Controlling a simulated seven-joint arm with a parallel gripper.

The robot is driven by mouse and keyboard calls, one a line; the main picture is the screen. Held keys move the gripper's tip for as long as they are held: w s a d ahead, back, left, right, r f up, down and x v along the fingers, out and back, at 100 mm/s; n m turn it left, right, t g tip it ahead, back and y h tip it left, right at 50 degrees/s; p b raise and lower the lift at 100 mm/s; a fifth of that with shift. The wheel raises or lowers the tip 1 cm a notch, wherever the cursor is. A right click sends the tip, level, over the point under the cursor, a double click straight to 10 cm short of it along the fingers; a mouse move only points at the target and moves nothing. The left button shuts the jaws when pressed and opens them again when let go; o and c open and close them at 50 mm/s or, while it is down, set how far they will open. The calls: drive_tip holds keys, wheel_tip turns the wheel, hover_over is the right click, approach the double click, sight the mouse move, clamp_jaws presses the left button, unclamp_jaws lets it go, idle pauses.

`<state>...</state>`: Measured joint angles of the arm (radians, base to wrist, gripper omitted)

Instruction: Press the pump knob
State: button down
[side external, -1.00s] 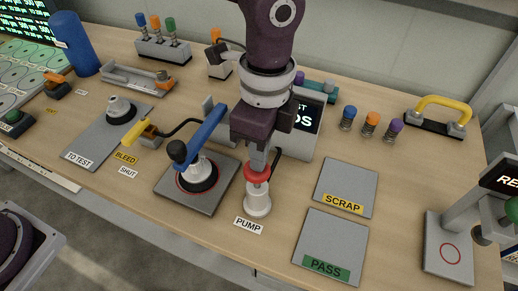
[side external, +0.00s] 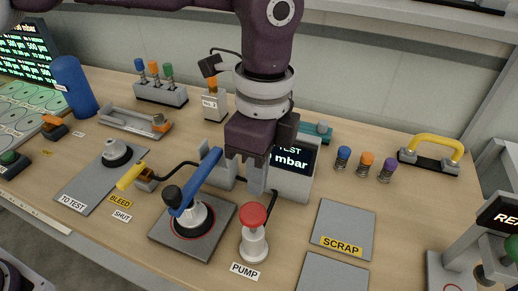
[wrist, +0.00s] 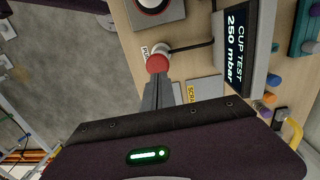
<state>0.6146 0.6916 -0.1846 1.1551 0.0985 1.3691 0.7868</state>
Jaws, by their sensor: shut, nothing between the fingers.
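The pump is a white cylinder (side external: 254,244) with a red knob (side external: 253,215) on top, standing upright behind the PUMP label (side external: 244,271). My gripper (side external: 257,192) is shut and empty, its fingers pointing down. In the side view its fingertips are just above the knob, with a small gap seeming to show. In the wrist view the red knob (wrist: 157,63) lies just beyond the tips of my fingers (wrist: 158,84). A display (wrist: 237,45) reads "CUP TEST 250 mbar" in the wrist view.
A blue lever (side external: 198,178) over a suction cup on a grey plate (side external: 168,238) stands close left of the pump. The display box (side external: 292,182) is close behind. The SCRAP plate (side external: 343,220) is to the right. A yellow bleed lever (side external: 131,177) is further left.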

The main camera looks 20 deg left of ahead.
wheel_tip(320, 180, up, 6)
drive_tip(key=shift+w+d+f, duration=0.1)
drive_tip(key=shift+w, duration=0.05)
idle(0.8)
drive_tip(key=s+a+r+n+t, duration=0.25)
drive_tip(key=a+r+n, duration=0.2)
drive_tip(key=a, duration=0.55)
drive_tip(key=s+a+r+n+t, duration=0.1)
drive_tip(key=s+a+r+n, duration=0.3)
drive_tip(key=a, duration=0.6)
drive_tip(key=s+a+f+n+t, duration=0.3)
drive_tip(key=s+a+f+n, duration=0.4)
drive_tip(key=s+a+n, duration=0.2)
drive_tip(key=shift+s+f, duration=0.2)
drive_tip(key=shift+s, duration=0.6)
